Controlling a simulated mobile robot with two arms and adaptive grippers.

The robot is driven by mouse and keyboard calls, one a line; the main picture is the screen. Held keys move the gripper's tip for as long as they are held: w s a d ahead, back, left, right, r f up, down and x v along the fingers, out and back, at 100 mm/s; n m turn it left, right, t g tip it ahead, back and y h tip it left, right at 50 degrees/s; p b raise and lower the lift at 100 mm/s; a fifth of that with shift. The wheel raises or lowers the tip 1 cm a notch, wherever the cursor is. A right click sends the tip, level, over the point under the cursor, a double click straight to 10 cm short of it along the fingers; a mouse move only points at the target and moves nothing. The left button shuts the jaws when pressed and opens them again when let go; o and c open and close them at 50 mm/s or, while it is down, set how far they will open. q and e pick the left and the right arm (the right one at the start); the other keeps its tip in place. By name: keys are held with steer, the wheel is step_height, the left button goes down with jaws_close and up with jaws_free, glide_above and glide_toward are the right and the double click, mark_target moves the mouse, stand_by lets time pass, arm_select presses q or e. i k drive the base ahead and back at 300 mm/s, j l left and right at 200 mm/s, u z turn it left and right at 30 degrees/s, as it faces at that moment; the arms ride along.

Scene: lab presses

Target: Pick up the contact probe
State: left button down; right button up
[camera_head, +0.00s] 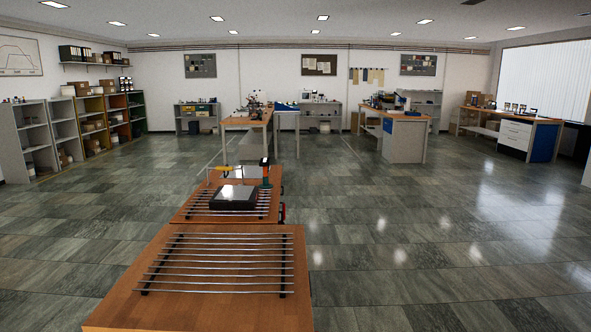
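I cannot pick out the contact probe for certain at this size. On the second wooden table ahead, a dark box with a pale, shiny top (234,197) sits on metal rods. I cannot tell whether either of these is the probe. Neither of my grippers is in view.
The nearest wooden table (200,312) carries an empty rack of metal rods (220,263). Farther workbenches (246,122) and (403,117) hold small equipment. Shelves (40,138) line the left wall. The tiled floor (430,220) to the right is open.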

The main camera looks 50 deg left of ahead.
mark_target(264, 163)
steer(key=u, duration=1.75)
steer(key=i+l+z, duration=0.75)
steer(key=l, duration=0.25)
steer(key=i+l+z, duration=0.4)
steer(key=i+l+u, duration=0.1)
steer(key=i, duration=0.45)
steer(key=i+l+u, duration=0.1)
steer(key=i+l, duration=0.15)
steer(key=i, duration=0.25)
steer(key=i+j+u, duration=0.15)
steer(key=i+u, duration=0.2)
steer(key=i, duration=0.3)
steer(key=i+u, duration=0.35)
steer(key=i, duration=0.25)
steer(key=i+l+u, duration=0.15)
steer(key=i+u, duration=0.2)
steer(key=i, duration=0.3)
